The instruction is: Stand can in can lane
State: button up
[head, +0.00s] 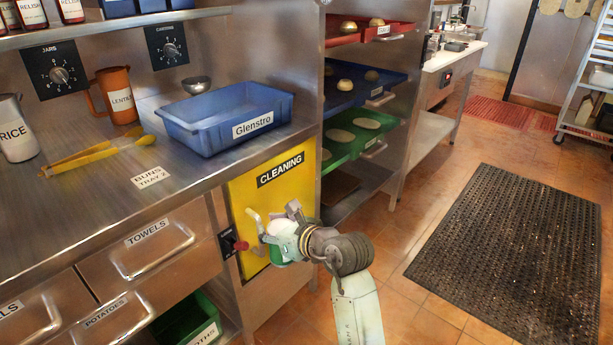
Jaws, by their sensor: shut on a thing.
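My gripper (272,236) is in front of the yellow cleaning panel (245,197), below the counter's front edge. It is shut on a small white and green thing (283,229), partly covered by the fingers. Its shape is too small to make out, so I cannot tell for sure that it is the can. No other can shows clearly, and I cannot make out a can lane in this view.
A red knob (241,246) is close left of my gripper. The counter (85,205) holds a blue bin (195,139), yellow tongs (80,159) and an orange jug (117,96). A tray rack (400,120) stands right of the panel. Floor around the black mat (510,260) is open.

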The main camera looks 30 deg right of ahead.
jog(key=a+f, duration=1.9)
jog(key=f, duration=0.4)
jog(key=shift+s, duration=0.4)
jog(key=shift+a, duration=0.1)
jog(key=shift+w+r, duration=0.1)
jog(key=shift+r, duration=0.05)
